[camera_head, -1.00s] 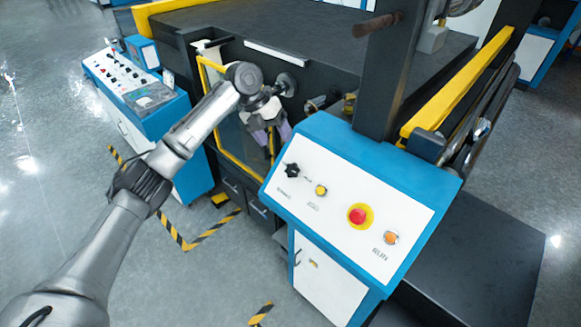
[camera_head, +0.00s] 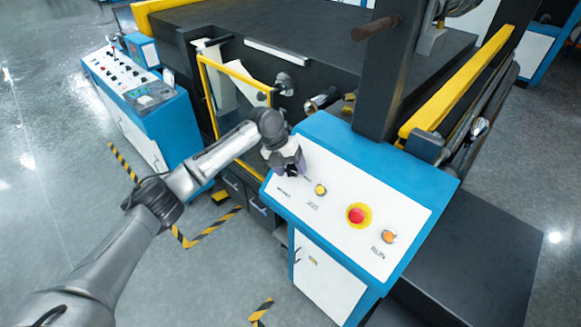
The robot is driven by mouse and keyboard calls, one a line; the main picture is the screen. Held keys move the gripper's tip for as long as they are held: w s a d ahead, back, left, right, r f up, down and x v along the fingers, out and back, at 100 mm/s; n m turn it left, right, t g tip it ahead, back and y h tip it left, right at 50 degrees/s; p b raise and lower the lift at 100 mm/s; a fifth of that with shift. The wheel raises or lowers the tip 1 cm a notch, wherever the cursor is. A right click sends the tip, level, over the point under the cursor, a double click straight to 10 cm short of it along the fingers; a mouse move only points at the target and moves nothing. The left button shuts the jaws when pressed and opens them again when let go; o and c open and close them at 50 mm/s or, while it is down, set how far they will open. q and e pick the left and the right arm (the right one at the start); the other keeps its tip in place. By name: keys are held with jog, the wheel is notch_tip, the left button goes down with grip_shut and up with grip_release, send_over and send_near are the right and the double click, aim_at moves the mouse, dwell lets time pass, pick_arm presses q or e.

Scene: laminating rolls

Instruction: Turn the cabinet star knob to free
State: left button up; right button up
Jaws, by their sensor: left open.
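The cabinet (camera_head: 345,285) is blue with a sloping white control panel (camera_head: 330,215). The black star knob (camera_head: 292,172) is at the panel's upper left and is mostly hidden by my left gripper. My left gripper (camera_head: 289,170) is open, with its fingers pointing down over the knob. I cannot tell whether the fingers touch it or stand around it. My right gripper is not in view.
On the same panel are a yellow button (camera_head: 320,189), a red emergency button (camera_head: 356,215) on a yellow disc and an orange button (camera_head: 389,236). A black post (camera_head: 385,85) rises behind the panel. A yellow-framed guard (camera_head: 206,95) stands behind my left arm.

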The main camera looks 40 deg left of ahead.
pick_arm(q)
jog(key=c, duration=0.9)
